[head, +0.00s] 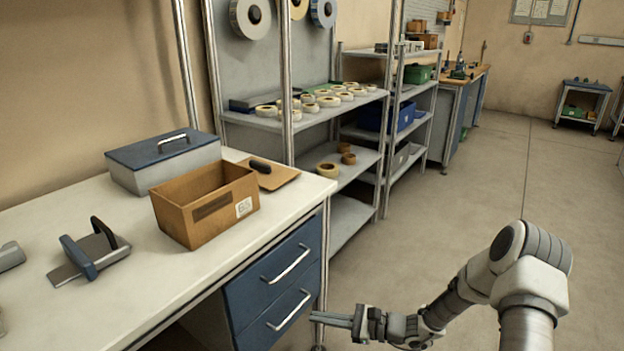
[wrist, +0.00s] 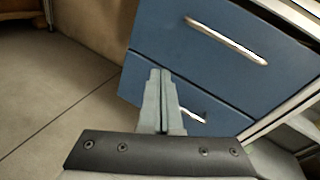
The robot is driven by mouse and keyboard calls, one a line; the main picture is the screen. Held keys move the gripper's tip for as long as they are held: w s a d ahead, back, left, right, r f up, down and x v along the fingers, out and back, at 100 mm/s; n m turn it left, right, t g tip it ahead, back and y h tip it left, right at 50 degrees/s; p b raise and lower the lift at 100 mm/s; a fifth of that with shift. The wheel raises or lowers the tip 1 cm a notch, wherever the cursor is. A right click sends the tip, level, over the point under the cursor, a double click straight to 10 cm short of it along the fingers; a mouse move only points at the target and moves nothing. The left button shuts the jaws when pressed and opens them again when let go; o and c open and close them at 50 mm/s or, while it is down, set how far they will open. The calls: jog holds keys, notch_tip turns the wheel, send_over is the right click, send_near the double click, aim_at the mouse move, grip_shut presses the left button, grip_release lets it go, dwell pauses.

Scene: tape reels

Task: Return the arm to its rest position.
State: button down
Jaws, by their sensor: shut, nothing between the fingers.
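My gripper (head: 313,317) is low in the head view, at the end of my arm, which reaches in from the lower right. Its fingers are together and empty, pointing left toward the blue drawers (head: 272,283) under the workbench. In the wrist view the shut fingers (wrist: 158,72) appear in front of the blue drawer fronts (wrist: 185,60).
The white workbench (head: 140,283) holds an open cardboard box (head: 222,218), a blue-lidded toolbox (head: 165,160) and a tape dispenser (head: 90,255). Grey shelves (head: 350,170) with tape rolls stand behind. A bench leg (head: 325,270) is close to my gripper. The floor (head: 430,240) on the right is clear.

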jog(key=s+d+r+n+g+h, duration=0.1)
jog(key=s+r+n+g+h, duration=0.25)
jog(key=s+r+n, duration=0.35)
jog(key=s+r+n+g+h, duration=0.2)
jog(key=s+r+n+h, duration=0.2)
jog(key=r, duration=0.5)
jog(key=s+d+r+n+t+h, duration=0.7)
jog(key=s+d+r, duration=0.4)
jog(key=s+r, duration=0.35)
notch_tip(320, 180, up, 20)
jog(key=h+p, duration=0.1)
jog(key=p, duration=1.9)
jog(key=shift+s+a+f+g, duration=0.15)
jog(key=shift+s+f+g, duration=0.1)
jog(key=shift+g, duration=0.1)
jog(key=shift+a, duration=0.2)
